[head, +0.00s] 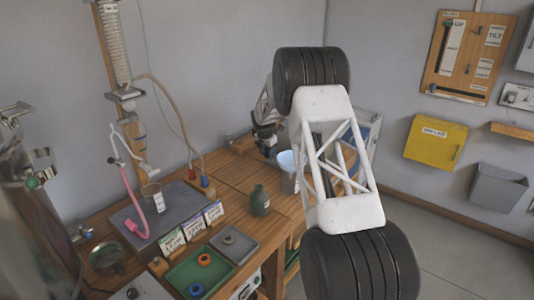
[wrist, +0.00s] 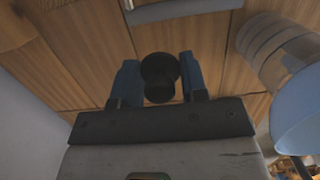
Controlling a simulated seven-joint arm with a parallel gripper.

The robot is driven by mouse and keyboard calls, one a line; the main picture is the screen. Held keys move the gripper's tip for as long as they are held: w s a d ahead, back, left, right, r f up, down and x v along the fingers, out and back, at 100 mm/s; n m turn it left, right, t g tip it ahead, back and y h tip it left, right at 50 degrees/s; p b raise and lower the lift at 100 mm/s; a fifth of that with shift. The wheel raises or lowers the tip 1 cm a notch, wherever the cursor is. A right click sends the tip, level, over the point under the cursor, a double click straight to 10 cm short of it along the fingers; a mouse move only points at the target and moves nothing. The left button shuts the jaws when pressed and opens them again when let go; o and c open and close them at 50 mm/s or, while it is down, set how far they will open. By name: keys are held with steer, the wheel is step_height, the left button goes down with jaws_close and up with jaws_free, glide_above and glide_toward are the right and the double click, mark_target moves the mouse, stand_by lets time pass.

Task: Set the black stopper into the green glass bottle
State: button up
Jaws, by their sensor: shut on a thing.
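The black stopper (wrist: 160,76) is between the two blue fingers of my gripper (wrist: 159,82) in the wrist view, and the gripper is shut on it. In the head view my gripper (head: 267,146) is over the back of the wooden bench, behind the green glass bottle. The stopper cannot be made out there. The green glass bottle (head: 259,203) stands upright on the bench, nearer the camera than my gripper and apart from it. The bottle is not recognisable in the wrist view.
A pale blue funnel (head: 289,161) is close right of my gripper; its cup (wrist: 303,108) also shows in the wrist view. Label cards (head: 193,228), a green tray (head: 180,276) and a grey tray (head: 247,245) lie front-left of the bottle. A pink hose (head: 131,205) is further left.

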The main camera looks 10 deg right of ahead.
steer(key=shift+s+a+r, duration=0.25)
steer(key=shift+s+r, duration=0.1)
steer(key=shift+s, duration=0.2)
steer(key=s+a+r, duration=0.2)
steer(key=s, duration=0.5)
steer(key=s+a+r, duration=0.1)
steer(key=s+r, duration=0.2)
steer(key=s, duration=0.5)
steer(key=s+a+r, duration=0.2)
steer(key=s+r, duration=0.1)
steer(key=s, duration=0.5)
steer(key=shift+a+r, duration=0.25)
steer(key=shift+a, duration=0.05)
steer(key=shift+s+a+r, duration=0.1)
steer(key=shift+s, duration=0.75)
steer(key=shift+f, duration=0.2)
steer(key=shift+f, duration=2.85)
steer(key=shift+f, duration=1.05)
